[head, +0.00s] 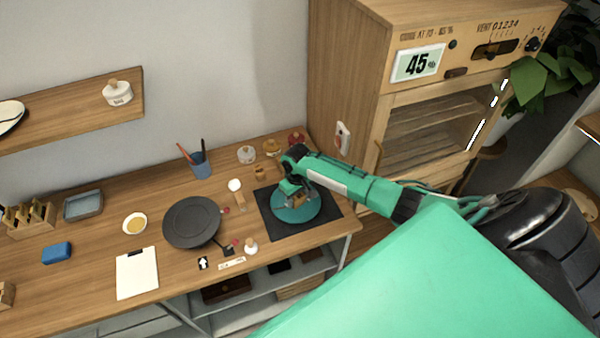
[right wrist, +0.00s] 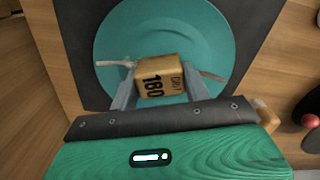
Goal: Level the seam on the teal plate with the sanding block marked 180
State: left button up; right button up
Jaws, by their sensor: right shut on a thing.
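The teal plate (head: 312,207) lies on a dark square mat (head: 267,222) at the right end of the workbench. It also shows in the right wrist view (right wrist: 165,28). My right gripper (head: 296,198) is over the plate, and in the right wrist view (right wrist: 158,88) its fingers are shut on a tan sanding block (right wrist: 158,68) marked 180. The block is over the lower part of the plate in that view; I cannot tell whether it touches. Pale strips stick out on both sides of the block, perhaps the seam. My left gripper is not in view.
A dark round turntable (head: 192,222) stands left of the mat. Small jars (head: 246,154), a brush cup (head: 200,165), a white sheet (head: 137,273) and a blue block (head: 57,252) are on the bench. A wooden cabinet (head: 350,100) rises behind on the right.

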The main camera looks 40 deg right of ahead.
jog(key=shift+s+a, duration=0.1)
jog(key=shift+a, duration=0.35)
jog(key=shift+w+a, duration=0.55)
jog(key=shift+w, duration=0.15)
jog(key=shift+s+a+f, duration=0.1)
jog(key=shift+s+a, duration=0.35)
jog(key=shift+a, duration=0.25)
jog(key=shift+r, duration=0.85)
jog(key=shift+w+r, duration=0.15)
jog(key=shift+r, duration=2.1)
